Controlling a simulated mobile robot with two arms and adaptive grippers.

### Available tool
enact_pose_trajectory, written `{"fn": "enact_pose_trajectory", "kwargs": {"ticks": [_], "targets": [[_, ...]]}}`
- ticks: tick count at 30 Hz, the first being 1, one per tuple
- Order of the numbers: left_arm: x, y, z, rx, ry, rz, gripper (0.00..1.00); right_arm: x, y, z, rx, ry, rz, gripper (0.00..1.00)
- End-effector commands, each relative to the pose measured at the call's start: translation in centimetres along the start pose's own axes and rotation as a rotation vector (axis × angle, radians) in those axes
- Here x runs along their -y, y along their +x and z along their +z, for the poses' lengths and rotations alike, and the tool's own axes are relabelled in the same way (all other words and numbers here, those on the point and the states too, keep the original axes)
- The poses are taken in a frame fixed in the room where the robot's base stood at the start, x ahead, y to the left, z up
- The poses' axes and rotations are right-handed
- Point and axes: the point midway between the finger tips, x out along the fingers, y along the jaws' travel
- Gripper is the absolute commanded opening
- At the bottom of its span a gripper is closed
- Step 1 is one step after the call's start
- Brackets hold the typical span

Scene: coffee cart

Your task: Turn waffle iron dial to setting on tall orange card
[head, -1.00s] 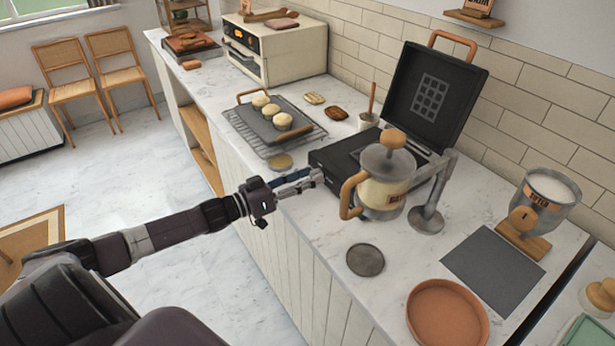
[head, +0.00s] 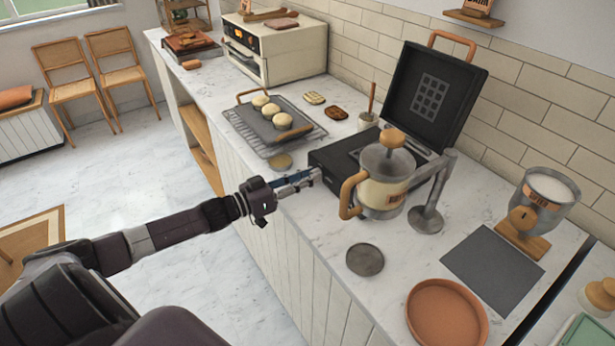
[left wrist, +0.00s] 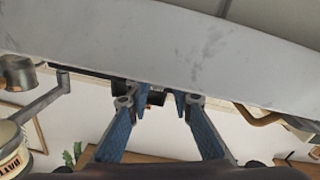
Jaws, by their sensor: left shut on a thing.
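The black waffle iron (head: 345,158) stands open on the counter, its lid (head: 432,95) raised with a grid inside. My left gripper (head: 312,176) reaches in from the left to the iron's front face. In the left wrist view its blue fingers (left wrist: 158,98) are shut on a small dark knob, which looks like the dial; its markings cannot be read. A sign with orange lettering (head: 480,5) sits on the wall shelf, cut off at the top edge. I cannot tell whether it is the tall orange card. My right gripper is out of view.
A batter dispenser (head: 383,190) on a grey stand (head: 426,219) stands close right of my left gripper and partly hides the iron. A rack with a tray of buns (head: 255,130) lies to the left. A dark disc (head: 365,260) and terracotta dish (head: 447,318) lie in front.

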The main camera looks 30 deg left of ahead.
Motion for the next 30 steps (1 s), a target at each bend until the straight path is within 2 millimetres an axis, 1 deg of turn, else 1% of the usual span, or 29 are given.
{"fn": "enact_pose_trajectory", "kwargs": {"ticks": [8,18,30], "targets": [[-0.05,0.02,-0.14,0.005,0.178,-0.003,0.0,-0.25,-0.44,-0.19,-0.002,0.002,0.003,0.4],[-0.12,0.01,-0.12,0.016,0.498,-0.008,0.0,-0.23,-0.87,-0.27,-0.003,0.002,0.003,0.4],[-0.22,0.02,-0.03,0.029,0.879,-0.012,0.0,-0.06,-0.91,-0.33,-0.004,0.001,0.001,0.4]]}}
